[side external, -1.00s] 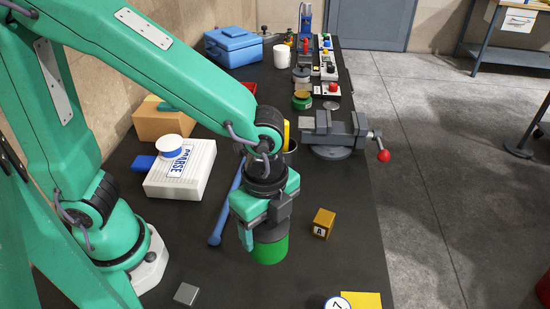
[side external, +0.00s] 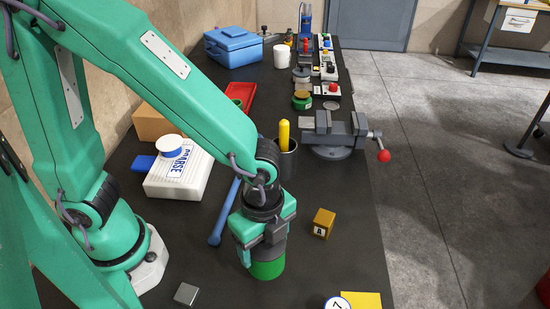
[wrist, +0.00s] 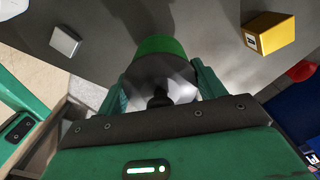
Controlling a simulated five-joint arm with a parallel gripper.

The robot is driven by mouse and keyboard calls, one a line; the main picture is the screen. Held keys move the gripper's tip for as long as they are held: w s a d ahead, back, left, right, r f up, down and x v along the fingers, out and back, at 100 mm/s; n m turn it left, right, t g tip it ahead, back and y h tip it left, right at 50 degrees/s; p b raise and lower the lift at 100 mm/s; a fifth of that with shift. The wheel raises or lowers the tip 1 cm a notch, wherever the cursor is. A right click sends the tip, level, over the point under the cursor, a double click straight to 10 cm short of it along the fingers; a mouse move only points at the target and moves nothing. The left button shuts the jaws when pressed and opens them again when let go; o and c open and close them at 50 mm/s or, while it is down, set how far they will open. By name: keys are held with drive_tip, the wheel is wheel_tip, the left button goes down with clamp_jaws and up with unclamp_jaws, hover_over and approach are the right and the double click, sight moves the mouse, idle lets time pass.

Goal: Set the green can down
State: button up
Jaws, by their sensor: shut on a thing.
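The green can (side external: 268,269) is upright between the fingers of my gripper (side external: 262,250), which is shut on it. In the side view only its green lower part and a bit of grey above show below the fingers. It is at or very near the black bench top; I cannot tell whether it touches. In the wrist view the can (wrist: 162,46) shows its green band and grey end between my two fingers (wrist: 160,90).
A yellow block marked A (side external: 323,223) stands close to the right. A small grey block (side external: 186,293) lies front left. A blue bar (side external: 223,212) lies to the left, and a black cup (side external: 286,160) stands behind. A vise (side external: 335,132) is farther back. Bare bench (side external: 330,265) lies right of the can.

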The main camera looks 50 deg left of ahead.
drive_tip(key=shift+f, duration=1.75)
drive_tip(key=shift+f, duration=0.15)
drive_tip(key=o, duration=2)
drive_tip(key=shift+r, duration=0.2)
drive_tip(key=shift+r, duration=6)
drive_tip(key=shift+a, duration=0.1)
